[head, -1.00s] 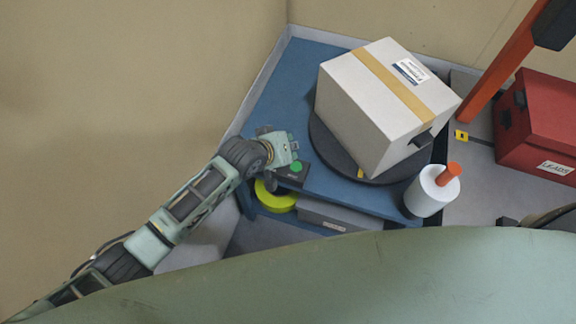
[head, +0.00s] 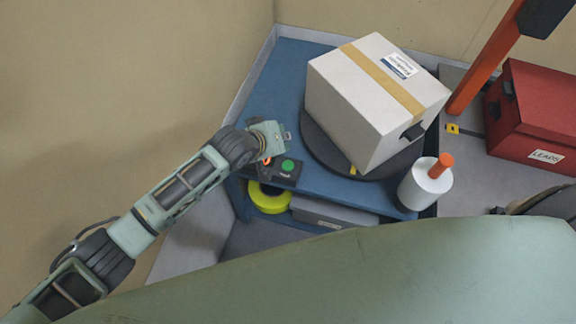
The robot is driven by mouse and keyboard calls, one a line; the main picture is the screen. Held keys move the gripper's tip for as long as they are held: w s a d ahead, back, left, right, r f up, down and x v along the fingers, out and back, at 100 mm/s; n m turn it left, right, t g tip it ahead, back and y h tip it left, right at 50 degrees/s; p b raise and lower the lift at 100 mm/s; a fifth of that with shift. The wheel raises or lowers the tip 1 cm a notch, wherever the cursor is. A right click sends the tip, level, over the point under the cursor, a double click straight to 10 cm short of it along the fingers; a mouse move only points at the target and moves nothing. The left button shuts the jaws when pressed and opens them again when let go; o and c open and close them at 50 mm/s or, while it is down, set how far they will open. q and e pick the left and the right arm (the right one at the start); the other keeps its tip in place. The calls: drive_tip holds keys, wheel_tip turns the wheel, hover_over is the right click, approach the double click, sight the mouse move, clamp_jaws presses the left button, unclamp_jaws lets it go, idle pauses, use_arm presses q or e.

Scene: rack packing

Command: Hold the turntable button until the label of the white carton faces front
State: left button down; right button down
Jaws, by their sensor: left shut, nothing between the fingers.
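The white carton (head: 350,100) with a tan tape strip sits on the dark round turntable (head: 316,160), its edges askew to the blue shelf. A white and blue label (head: 399,66) shows on its top face toward the back right. A dark patch (head: 413,131) is on its right side. The control box (head: 284,178) stands left of the turntable with a green button (head: 288,165) and an orange light (head: 267,161). My left gripper (head: 284,136) is shut and empty, just behind and above the box. It appears apart from the green button. My right gripper is out of view.
A white roll (head: 420,190) with an orange core stands at the shelf's right front corner. A yellow-green roll (head: 268,198) and a grey case (head: 330,213) lie below. A red box (head: 540,110) and an orange post (head: 490,62) are right. The blue shelf (head: 268,100) behind my gripper is clear.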

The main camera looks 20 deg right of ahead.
use_arm(q)
drive_tip(key=b, duration=0.6)
hover_over(284, 162)
drive_tip(key=f, duration=0.6)
drive_tip(key=shift+w+f, duration=0.2)
drive_tip(key=shift+f, duration=0.65)
drive_tip(key=shift+f, duration=0.15)
drive_tip(key=shift+f, duration=0.25)
